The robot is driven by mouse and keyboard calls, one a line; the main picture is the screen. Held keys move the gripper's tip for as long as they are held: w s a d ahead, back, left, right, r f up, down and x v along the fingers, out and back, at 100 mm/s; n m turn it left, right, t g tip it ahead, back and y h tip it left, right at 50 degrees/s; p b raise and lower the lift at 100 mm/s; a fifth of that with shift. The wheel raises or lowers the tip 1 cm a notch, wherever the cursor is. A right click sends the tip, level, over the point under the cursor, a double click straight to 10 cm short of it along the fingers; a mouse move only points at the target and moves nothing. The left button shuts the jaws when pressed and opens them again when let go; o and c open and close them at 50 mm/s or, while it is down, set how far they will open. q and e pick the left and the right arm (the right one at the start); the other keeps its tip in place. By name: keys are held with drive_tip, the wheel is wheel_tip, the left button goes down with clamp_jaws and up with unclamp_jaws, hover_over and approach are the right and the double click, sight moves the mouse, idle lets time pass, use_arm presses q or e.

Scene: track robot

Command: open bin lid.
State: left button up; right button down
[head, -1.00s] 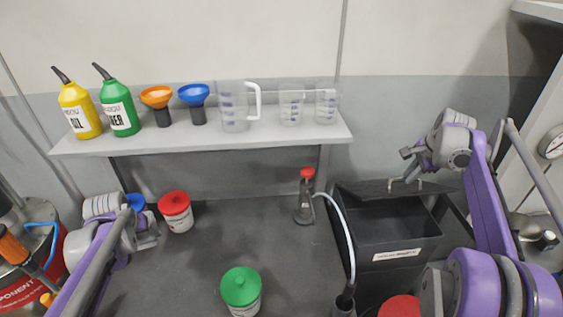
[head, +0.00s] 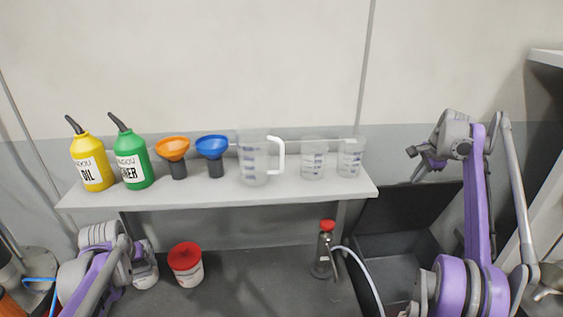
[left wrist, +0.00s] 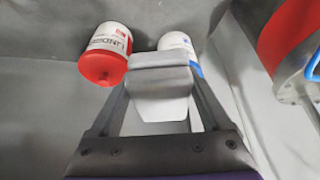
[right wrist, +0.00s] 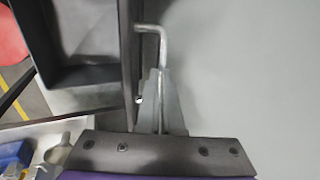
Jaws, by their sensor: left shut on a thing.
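The dark bin (head: 400,272) stands at the right, its inside partly visible. Its dark lid (head: 408,207) is raised at the back against the wall. The lid's bent metal handle (right wrist: 158,30) shows in the right wrist view, running down between the fingers of my right gripper (right wrist: 160,75). In the head view my right gripper (head: 422,163) is above the lid's top edge; whether its fingers clamp the handle is unclear. My left gripper (left wrist: 162,70) is shut on a white container with blue on it (left wrist: 178,42); this container (head: 146,272) also shows at the left in the head view.
A red-lidded can (head: 187,264) stands beside my left gripper. A red-topped bottle (head: 324,250) and a pale hose (head: 362,270) are left of the bin. The shelf (head: 220,197) above carries bottles, funnels and measuring jugs. The bench between the can and bottle is clear.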

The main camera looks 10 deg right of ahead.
drive_tip(key=shift+w+a+f, duration=0.15)
drive_tip(key=shift+a+f, duration=0.15)
drive_tip(key=shift+f, duration=0.4)
drive_tip(key=c, duration=0.9)
unclamp_jaws()
drive_tip(key=shift+r, duration=0.1)
drive_tip(key=v, duration=0.7)
drive_tip(key=shift+w+d+r, duration=0.1)
drive_tip(key=shift+d+r, duration=0.05)
drive_tip(key=shift+r, duration=0.1)
drive_tip(key=shift+d+r, duration=0.15)
drive_tip(key=shift+r, duration=0.3)
drive_tip(key=shift+s, duration=0.25)
